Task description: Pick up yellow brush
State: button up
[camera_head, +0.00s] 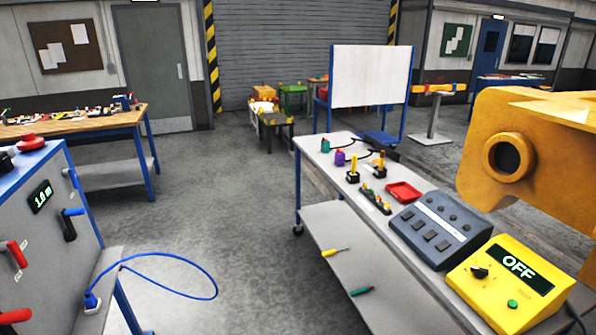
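No yellow brush can be made out for certain. Two small upright yellow-topped items with black bases, one at the left (353,168) and one at the right (380,165), stand on the grey workbench (325,150); at this size I cannot tell if either is a brush. A thin yellow-handled tool (335,252) lies on the bench's lower shelf (320,217), with a green-handled tool (361,291) nearer me. My gripper is not in view.
The bench also holds a red tray (404,192), a grey control box (436,232) and a yellow "OFF" box (510,283). A large yellow casting (470,160) overhangs at right. A blue cabinet with a looping blue cable (205,276) is at left. Floor (235,205) between is clear.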

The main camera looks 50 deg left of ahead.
aim_at(355, 158)
jog(key=u, duration=1.6)
jog(key=z, duration=3)
jog(key=u, duration=3)
jog(key=i+j, duration=0.15)
jog(key=i, duration=0.5)
jog(key=i+j, duration=0.2)
jog(key=i, duration=0.45)
